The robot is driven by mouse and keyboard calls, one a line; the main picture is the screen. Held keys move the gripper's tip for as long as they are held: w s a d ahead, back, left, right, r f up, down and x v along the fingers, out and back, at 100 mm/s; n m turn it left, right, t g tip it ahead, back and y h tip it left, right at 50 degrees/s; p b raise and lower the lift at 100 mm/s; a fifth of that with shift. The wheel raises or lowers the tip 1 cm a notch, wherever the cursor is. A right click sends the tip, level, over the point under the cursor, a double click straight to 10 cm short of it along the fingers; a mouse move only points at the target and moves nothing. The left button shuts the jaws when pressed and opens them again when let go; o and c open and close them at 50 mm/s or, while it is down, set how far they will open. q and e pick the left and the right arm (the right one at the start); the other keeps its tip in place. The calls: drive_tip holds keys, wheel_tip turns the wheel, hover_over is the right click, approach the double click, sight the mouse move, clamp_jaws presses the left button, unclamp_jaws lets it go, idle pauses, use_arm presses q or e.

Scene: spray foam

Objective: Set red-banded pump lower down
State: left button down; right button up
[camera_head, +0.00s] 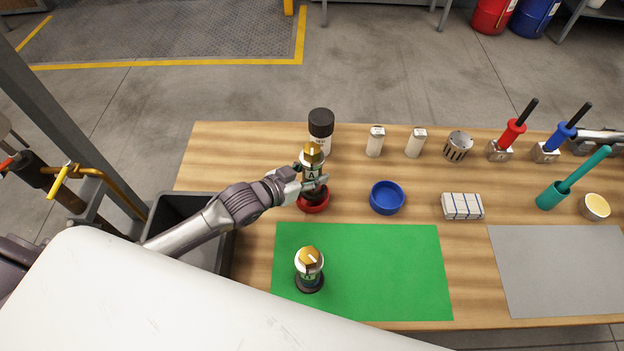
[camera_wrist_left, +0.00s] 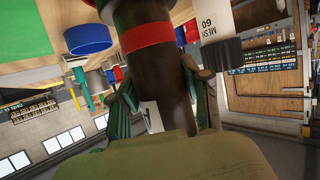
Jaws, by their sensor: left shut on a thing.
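The red-banded pump (camera_head: 312,159) has a gold top and a pale label with the letter A. It stands roughly upright in my left gripper (camera_head: 314,186), which is shut on its dark body. The red band (camera_wrist_left: 147,36) shows close up in the left wrist view. A red dish (camera_head: 313,206) lies under the pump; I cannot tell whether the pump's foot touches it. Another gold-topped pump (camera_head: 309,264), with a dark foot, stands on the green mat (camera_head: 400,270).
A black-capped bottle (camera_head: 321,126) stands close behind the held pump. A blue dish (camera_head: 386,198) and a striped cloth (camera_head: 462,206) lie to the right. White bottles, a metal cup (camera_head: 458,146) and handled tools line the back. The grey mat (camera_head: 560,270) is bare.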

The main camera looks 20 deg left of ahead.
use_arm(q)
drive_tip(key=shift+f, duration=1.85)
drive_tip(key=shift+f, duration=0.1)
drive_tip(key=c, duration=0.5)
unclamp_jaws()
drive_tip(key=shift+f, duration=0.15)
drive_tip(key=shift+s+p, duration=0.15)
drive_tip(key=shift+p, duration=0.15)
drive_tip(key=shift+b+v, duration=0.6)
drive_tip(key=shift+v, duration=3.15)
